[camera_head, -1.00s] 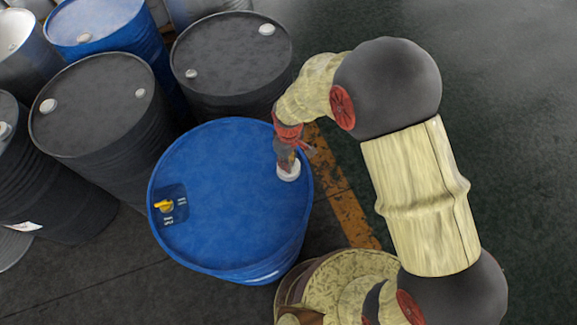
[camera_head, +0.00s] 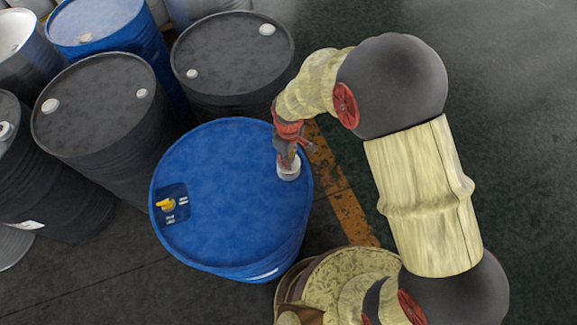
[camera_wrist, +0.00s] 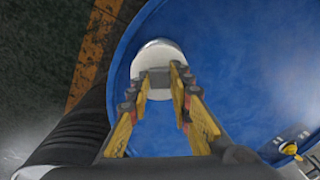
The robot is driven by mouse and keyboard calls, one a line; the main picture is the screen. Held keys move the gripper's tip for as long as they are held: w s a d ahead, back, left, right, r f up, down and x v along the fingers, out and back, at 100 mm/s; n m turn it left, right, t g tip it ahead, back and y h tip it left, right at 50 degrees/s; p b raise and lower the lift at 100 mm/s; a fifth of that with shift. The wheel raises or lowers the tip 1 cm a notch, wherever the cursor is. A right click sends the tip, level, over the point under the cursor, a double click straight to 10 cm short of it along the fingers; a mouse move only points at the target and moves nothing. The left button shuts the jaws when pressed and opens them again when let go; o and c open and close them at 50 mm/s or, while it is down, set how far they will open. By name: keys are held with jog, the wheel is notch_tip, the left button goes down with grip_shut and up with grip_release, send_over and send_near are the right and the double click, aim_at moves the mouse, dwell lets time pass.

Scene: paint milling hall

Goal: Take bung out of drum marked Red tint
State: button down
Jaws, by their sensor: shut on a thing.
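A blue drum (camera_head: 225,190) stands upright in front of me, and its lid fills much of the wrist view (camera_wrist: 235,60). No Red tint marking is readable in these frames. A white round bung (camera_head: 288,172) sits at the right side of the lid; it also shows in the wrist view (camera_wrist: 158,55). My gripper (camera_head: 288,160) reaches down over this bung, and its yellow fingers (camera_wrist: 165,80) are shut on it. The fingers partly cover the bung. Whether the bung is still seated or slightly raised cannot be told.
A yellow tap-like fitting (camera_head: 166,204) on a dark patch is at the lid's left. Black drums (camera_head: 232,55) (camera_head: 95,100) and another blue drum (camera_head: 100,20) stand close behind and left. The dark floor (camera_head: 520,130) to the right is clear, beyond an orange stripe (camera_head: 345,200).

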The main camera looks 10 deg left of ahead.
jog(key=shift+r+p, duration=1.4)
jog(key=shift+r, duration=1)
